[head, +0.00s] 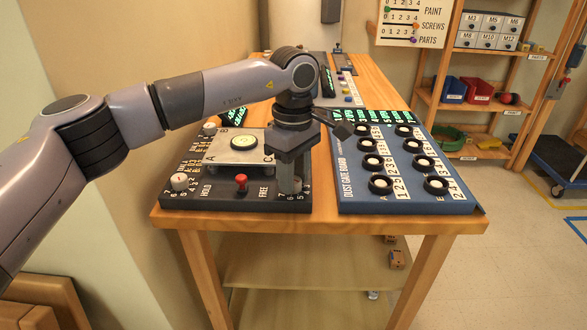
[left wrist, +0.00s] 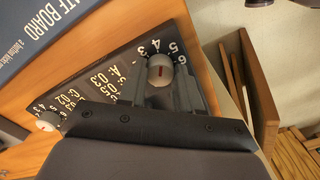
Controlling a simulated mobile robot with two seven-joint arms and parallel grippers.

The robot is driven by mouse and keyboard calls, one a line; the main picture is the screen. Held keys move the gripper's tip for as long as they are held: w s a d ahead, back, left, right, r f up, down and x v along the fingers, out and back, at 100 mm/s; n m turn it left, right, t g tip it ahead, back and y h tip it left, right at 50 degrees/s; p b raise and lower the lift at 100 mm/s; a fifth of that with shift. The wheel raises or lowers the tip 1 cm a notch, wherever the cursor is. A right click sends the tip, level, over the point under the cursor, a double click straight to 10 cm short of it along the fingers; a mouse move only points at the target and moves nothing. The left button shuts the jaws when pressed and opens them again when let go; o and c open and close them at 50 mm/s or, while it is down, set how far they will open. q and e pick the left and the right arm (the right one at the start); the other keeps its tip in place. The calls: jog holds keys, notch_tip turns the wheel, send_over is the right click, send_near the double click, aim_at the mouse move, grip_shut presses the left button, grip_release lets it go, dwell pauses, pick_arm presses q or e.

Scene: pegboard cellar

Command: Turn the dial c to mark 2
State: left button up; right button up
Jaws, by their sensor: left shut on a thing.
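Dial c (head: 297,184) is the pale round knob at the front right corner of the dark board (head: 235,204), by the letter C on its plate. My left gripper (head: 291,187) points down over it and is shut on it. In the left wrist view the dial (left wrist: 160,71) sits between the two fingers (left wrist: 160,90). A short reddish line shows on its top. Numerals around 3 to 6 show beside it; I cannot tell which one the line meets. The fingers hide part of the scale. My right gripper is not in view.
A red knob (head: 241,183) stands between HOLD and FREE, left of the gripper. Another pale dial (head: 180,181) is at the front left corner. A blue dust gate board (head: 350,203) with several black-ringed dials lies close on the right. The table edge (head: 330,221) is just in front.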

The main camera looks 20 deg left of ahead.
pick_arm(q)
jog(key=n, duration=0.3)
jog(key=shift+r+p, duration=0.1)
jog(key=shift+p, duration=0.2)
jog(key=n, duration=0.2)
jog(key=shift+n, duration=0.3)
jog(key=n+p, duration=0.1)
jog(key=n, duration=0.2)
jog(key=shift+n, duration=0.3)
jog(key=n, duration=0.4)
jog(key=shift+n, duration=0.3)
jog(key=shift+n+p, duration=0.4)
jog(key=shift+n, duration=1.9)
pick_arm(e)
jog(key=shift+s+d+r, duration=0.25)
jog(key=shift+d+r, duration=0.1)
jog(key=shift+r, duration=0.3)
pick_arm(q)
jog(key=o, duration=1)
jog(key=shift+o, duration=0.2)
